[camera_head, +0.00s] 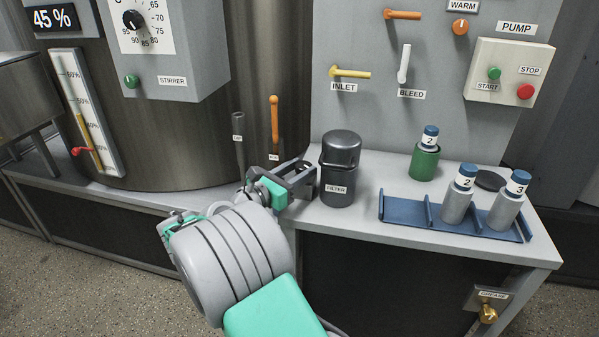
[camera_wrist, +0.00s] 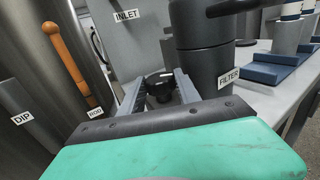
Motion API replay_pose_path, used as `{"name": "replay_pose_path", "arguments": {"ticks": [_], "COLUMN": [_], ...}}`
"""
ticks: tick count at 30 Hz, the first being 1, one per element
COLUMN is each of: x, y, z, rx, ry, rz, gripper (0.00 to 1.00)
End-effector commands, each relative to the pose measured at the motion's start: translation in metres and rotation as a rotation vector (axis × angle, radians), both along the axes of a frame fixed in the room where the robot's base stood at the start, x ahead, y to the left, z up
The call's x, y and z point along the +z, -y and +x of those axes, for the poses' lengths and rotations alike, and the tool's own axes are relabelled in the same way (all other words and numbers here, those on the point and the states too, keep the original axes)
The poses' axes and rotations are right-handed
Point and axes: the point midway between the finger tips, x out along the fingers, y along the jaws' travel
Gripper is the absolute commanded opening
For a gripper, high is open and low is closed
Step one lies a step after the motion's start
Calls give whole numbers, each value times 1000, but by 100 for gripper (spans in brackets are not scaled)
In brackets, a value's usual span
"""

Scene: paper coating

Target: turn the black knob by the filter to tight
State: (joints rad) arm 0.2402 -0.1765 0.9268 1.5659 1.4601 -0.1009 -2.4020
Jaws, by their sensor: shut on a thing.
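The dark filter housing (camera_head: 340,170), labelled FILTER, stands upright on the grey bench. It also shows large in the wrist view (camera_wrist: 205,60). The black knob (camera_wrist: 160,88) sits just left of the filter, between my two fingers in the wrist view. In the head view my fingers mostly hide the knob. My gripper (camera_head: 303,176) is at the filter's left side, shut on the knob, one finger on each side of it (camera_wrist: 159,84). The knob's degree of turn cannot be read.
An orange-handled rod (camera_head: 274,120) and a grey DIP rod (camera_head: 239,150) stand left of my gripper. A green holder (camera_head: 423,162) with a bottle and a blue rack (camera_head: 400,212) with bottles are right of the filter. The INLET (camera_head: 350,73) and BLEED (camera_head: 404,64) handles are above.

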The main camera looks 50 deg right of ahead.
Motion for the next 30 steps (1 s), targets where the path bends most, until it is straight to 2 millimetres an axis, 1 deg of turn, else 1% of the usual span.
{"name": "replay_pose_path", "arguments": {"ticks": [2, 3, 6, 15, 20, 24, 30], "x": [-1, -1, -1, 0, 5, 11, 12], "y": [0, 0, 0, 0, 0, 0, 0], "z": [0, 0, 0, 0, 0, -1, -3], "rx": [0, 0, 0, 0, 9, 36, 90], "ry": [-2, -2, -1, 0, -2, -7, -8], "rz": [1, 1, 1, 0, 0, 2, 2], "gripper": [0, 42, 48, 48, 48, 48, 48]}}
